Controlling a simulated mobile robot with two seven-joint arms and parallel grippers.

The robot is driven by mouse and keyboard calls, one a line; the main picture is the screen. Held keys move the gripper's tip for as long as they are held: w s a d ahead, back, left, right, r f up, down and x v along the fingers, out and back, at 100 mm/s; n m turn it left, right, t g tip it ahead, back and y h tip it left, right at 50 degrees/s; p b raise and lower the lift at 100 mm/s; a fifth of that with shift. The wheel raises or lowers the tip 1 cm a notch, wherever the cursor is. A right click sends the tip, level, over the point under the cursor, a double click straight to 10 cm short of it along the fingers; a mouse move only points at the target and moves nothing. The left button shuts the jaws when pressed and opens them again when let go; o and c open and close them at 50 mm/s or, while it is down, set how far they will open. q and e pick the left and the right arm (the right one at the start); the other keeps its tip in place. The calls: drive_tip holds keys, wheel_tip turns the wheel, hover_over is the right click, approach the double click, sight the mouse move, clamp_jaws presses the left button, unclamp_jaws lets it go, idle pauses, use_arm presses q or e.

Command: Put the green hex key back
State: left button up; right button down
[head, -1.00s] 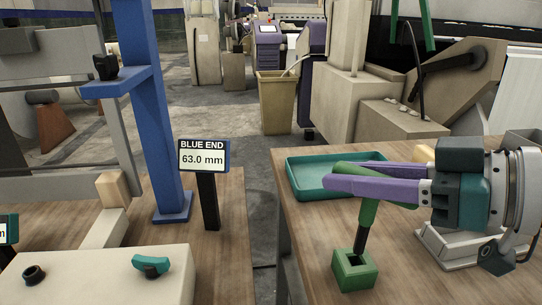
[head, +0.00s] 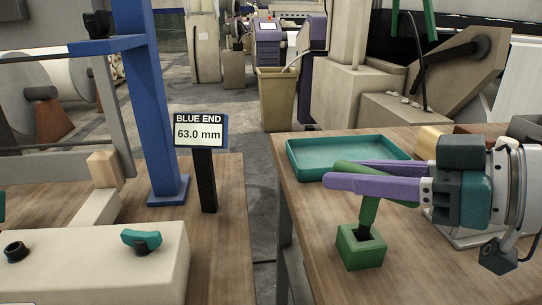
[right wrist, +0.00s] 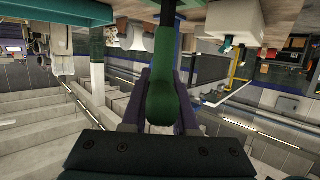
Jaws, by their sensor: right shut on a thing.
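The green hex key (head: 369,211) has a thick green T-shaped handle and a dark shaft. My right gripper (head: 343,174), with purple fingers, is shut on the handle's crossbar. The key stands nearly upright, tilted slightly, over a small green block (head: 361,254) with a dark square opening. The shaft's lower end is inside the opening, and only a short dark part shows below the handle. In the right wrist view the green handle (right wrist: 162,95) lies between the purple fingers. My left gripper is not in view.
A teal tray (head: 300,171) lies on the right wooden table behind the key. A wooden block (head: 430,141) and a grey bin (head: 525,128) stand farther back. A gap separates this table from the left one, which holds a "BLUE END 63.0 mm" display (head: 200,132) and a blue post (head: 152,110).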

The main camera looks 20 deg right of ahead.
drive_tip(key=shift+f, duration=0.25)
unclamp_jaws()
drive_tip(key=shift+r, duration=0.1)
idle(0.3)
idle(0.4)
drive_tip(key=shift+s+d, duration=0.1)
drive_tip(key=b+v, duration=0.3)
drive_tip(key=v, duration=0.6)
drive_tip(key=shift+s+d, duration=0.15)
drive_tip(key=shift+s, duration=0.15)
idle(0.9)
drive_tip(key=shift+r, duration=0.15)
